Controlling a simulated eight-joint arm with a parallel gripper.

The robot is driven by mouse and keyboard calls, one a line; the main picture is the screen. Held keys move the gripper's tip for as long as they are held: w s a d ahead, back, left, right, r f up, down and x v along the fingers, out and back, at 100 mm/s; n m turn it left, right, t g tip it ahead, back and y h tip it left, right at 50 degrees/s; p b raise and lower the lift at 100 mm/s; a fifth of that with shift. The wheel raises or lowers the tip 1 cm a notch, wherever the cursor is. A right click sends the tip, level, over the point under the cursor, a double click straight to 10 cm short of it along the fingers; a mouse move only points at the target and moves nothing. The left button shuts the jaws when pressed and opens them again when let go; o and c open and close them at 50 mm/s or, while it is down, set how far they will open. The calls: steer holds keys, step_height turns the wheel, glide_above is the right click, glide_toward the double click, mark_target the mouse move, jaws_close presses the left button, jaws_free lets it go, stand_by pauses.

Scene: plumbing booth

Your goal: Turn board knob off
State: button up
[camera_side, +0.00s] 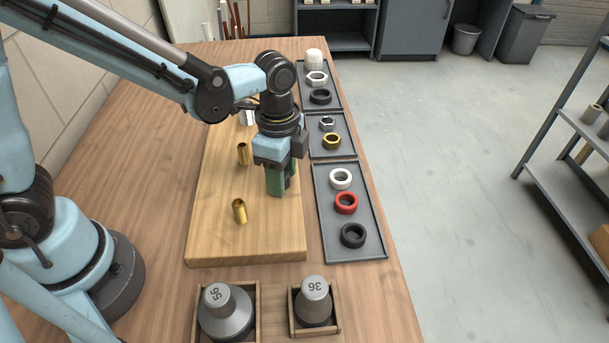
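The wooden board (225,215) lies flat on the table. Two short brass pipe stubs stand on it, a near one (239,211) and a far one (243,154). My gripper (281,184) points down over the right part of the board, right of the brass stubs. A green piece shows at its lower end; I cannot tell whether this is a fingertip or something between the fingers. No knob can be clearly made out; my gripper and wrist cover part of the board. A small pale metal part (247,118) shows partly behind my arm.
Dark trays line the board's right side: a near one (330,245) with white, red and black rings, a middle one (345,118), and a far one (331,96). Two grey weights, marked 56 (226,312) and 36 (313,300), sit in wooden boxes in front.

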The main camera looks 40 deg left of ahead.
steer(key=c, duration=0.7)
steer(key=shift+n, duration=0.4)
steer(key=n, duration=0.4)
steer(key=shift+w, duration=0.1)
steer(key=n, duration=0.4)
steer(key=shift+n, duration=0.3)
steer(key=n, duration=0.4)
steer(key=shift+a, duration=0.1)
steer(key=n, duration=0.4)
steer(key=shift+w+a, duration=0.1)
steer(key=shift+n, duration=0.4)
steer(key=o, duration=1.1)
steer(key=shift+c, duration=0.2)
